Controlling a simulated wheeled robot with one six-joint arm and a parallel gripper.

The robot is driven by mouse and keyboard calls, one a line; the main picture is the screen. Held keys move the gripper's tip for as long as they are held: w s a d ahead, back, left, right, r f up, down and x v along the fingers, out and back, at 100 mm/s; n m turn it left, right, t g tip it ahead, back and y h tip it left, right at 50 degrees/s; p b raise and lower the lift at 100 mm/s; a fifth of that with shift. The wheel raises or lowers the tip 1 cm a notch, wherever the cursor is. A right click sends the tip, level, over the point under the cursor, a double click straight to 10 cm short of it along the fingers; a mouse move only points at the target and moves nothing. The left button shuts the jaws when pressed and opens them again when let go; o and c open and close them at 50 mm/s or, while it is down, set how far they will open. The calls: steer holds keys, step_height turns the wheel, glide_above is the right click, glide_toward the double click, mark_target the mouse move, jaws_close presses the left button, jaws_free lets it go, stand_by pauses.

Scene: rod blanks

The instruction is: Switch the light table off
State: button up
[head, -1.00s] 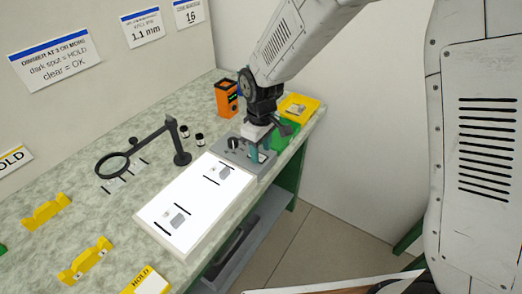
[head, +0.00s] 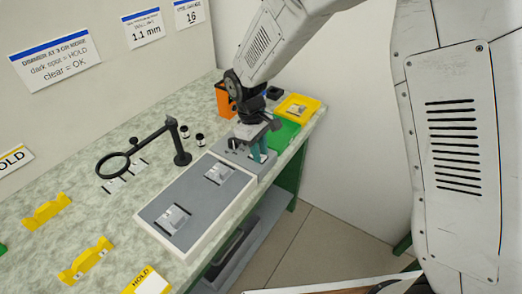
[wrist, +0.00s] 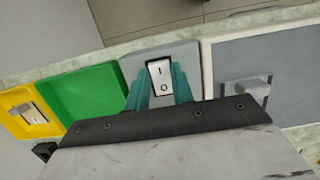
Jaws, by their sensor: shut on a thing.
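The light table (head: 200,205) is a flat panel in a pale frame, and its surface is dull grey and unlit. Its control box (head: 232,150) adjoins its far end. In the wrist view a black-framed rocker switch (wrist: 160,78) marked I and O sits on this box. My gripper (head: 259,153) is down at the box, with its teal fingers on either side of the switch, shut on it. Exact finger contact is hard to see. The panel also shows in the wrist view (wrist: 225,60).
Two small grey holders (head: 219,174) (head: 174,218) sit on the panel. A green tray (head: 284,136) and a yellow tray (head: 297,106) lie beyond the box. A magnifier on a stand (head: 181,155) and an orange box (head: 224,101) stand behind. Yellow racks (head: 86,262) are at front left.

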steer(key=shift+h, duration=0.3)
steer(key=o, duration=1)
steer(key=shift+w+a+r, duration=0.1)
steer(key=shift+r, duration=0.05)
steer(key=v, duration=0.7)
steer(key=shift+w+r, duration=0.2)
steer(key=shift+r, duration=0.05)
